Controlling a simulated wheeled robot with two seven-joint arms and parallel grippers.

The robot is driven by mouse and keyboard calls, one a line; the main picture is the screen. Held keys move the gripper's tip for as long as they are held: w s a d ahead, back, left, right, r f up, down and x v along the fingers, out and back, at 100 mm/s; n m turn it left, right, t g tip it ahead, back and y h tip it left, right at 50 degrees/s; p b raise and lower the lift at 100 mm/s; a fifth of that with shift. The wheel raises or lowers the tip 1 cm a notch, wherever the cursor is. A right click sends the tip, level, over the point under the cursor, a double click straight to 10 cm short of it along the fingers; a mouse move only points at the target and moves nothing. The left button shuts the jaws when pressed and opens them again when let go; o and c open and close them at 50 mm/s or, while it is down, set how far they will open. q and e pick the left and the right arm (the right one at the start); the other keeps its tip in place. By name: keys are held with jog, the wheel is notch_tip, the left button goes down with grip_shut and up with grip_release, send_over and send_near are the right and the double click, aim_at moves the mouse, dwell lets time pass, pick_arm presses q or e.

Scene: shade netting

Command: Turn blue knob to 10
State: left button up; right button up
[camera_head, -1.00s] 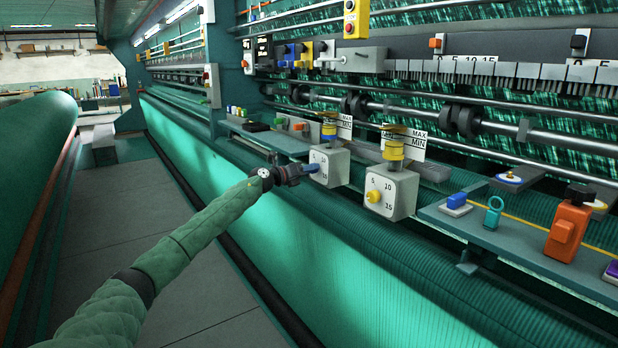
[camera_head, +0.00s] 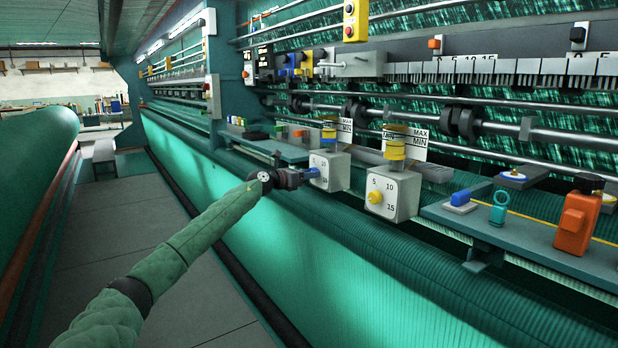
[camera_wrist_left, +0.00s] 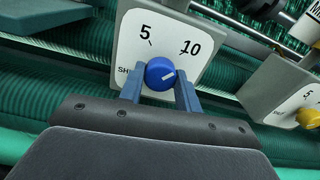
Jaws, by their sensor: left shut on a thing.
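The blue knob (camera_wrist_left: 160,74) sits on the white face of a grey box (camera_wrist_left: 168,30), whose dial reads 5 and 10 with lettering starting "SH" at the left. The knob's white mark points right and slightly up in the left wrist view, below the 10. My left gripper (camera_wrist_left: 160,88) is shut on the knob, one blue finger on each side. In the head view my left gripper (camera_head: 311,173) reaches the left face of the same box (camera_head: 335,170), and the knob is hard to tell from the fingers. My right gripper is not in view.
A second box (camera_head: 401,195) with a yellow knob (camera_head: 375,197) stands to the right. Green netting runs below the boxes.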

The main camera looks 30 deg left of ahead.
pick_arm(q)
jog(key=shift+d+f, duration=0.1)
jog(key=shift+f, duration=0.15)
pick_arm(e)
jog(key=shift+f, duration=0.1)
pick_arm(q)
jog(key=o, duration=0.8)
jog(key=shift+c, duration=0.2)
jog(key=shift+o, duration=1)
jog(key=shift+r, duration=0.1)
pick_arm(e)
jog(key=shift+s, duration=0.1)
pick_arm(q)
jog(key=b+v, duration=0.1)
jog(key=v, duration=0.6)
jog(key=shift+s, duration=0.35)
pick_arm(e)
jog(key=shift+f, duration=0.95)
pick_arm(q)
jog(key=shift+a, duration=0.25)
